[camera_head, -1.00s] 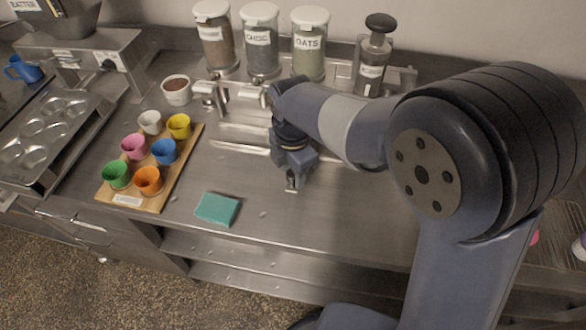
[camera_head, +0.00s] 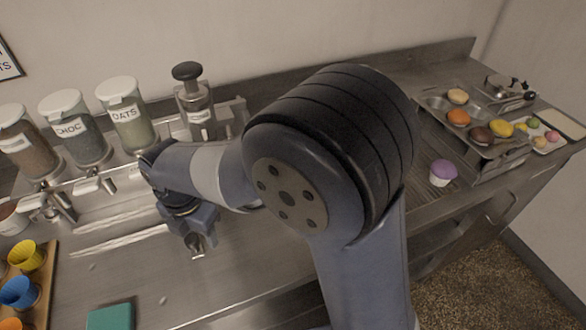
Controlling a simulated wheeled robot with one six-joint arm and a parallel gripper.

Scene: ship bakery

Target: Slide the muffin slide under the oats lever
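The oats dispenser (camera_head: 129,117), a clear jar with a white lid and an OATS label, stands at the back left of the counter. The area below it, where its lever would be, is mostly hidden by my arm. My gripper (camera_head: 197,250) points down over the steel counter, in front of the dispensers. Its fingers are small and dark here, and I cannot tell whether they are open or shut. I cannot make out a muffin slide for certain; a steel rail (camera_head: 110,226) runs along the counter left of my gripper.
The choc dispenser (camera_head: 78,128) and another jar (camera_head: 27,145) stand left of the oats. A pump bottle (camera_head: 195,100) is to the right. A teal sponge (camera_head: 110,318) and coloured cups (camera_head: 20,292) are front left.

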